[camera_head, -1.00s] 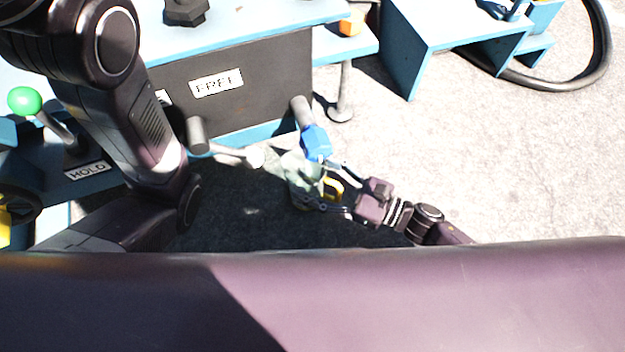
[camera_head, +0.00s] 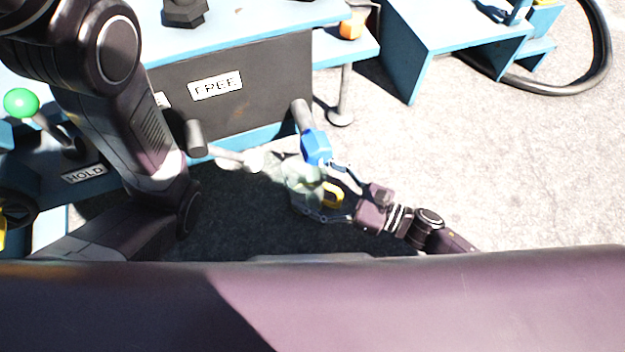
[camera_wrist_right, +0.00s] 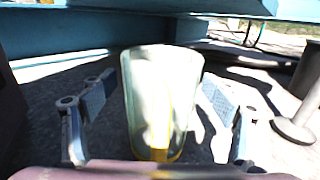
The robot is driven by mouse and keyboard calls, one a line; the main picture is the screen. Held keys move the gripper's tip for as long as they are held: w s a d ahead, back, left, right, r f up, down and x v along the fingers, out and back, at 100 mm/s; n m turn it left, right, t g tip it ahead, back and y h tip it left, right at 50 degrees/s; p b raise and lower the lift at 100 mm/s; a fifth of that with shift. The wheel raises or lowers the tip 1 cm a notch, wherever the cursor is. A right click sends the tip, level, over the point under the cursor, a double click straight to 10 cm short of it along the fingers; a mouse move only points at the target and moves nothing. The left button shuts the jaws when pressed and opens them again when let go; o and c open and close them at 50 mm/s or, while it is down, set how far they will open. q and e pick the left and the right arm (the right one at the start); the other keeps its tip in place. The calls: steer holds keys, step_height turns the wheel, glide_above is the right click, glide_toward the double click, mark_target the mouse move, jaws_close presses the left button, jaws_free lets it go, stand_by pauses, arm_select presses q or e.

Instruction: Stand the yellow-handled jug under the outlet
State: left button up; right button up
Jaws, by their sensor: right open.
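The jug is a clear, pale green vessel (camera_head: 301,178) with a yellow handle (camera_head: 332,194). In the right wrist view the jug (camera_wrist_right: 160,95) stands between the two open fingers (camera_wrist_right: 158,100), with gaps at both sides. My left gripper is not in view; only my left arm shows.
A dark panel labelled FREE (camera_head: 216,85) stands behind. A white-knobbed lever (camera_head: 254,160) is just left of the jug. A green-knobbed lever (camera_head: 22,102) and HOLD label (camera_head: 84,174) are at left. Pale floor is free at right.

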steer(key=p+v, duration=0.4)
steer(key=v, duration=0.8)
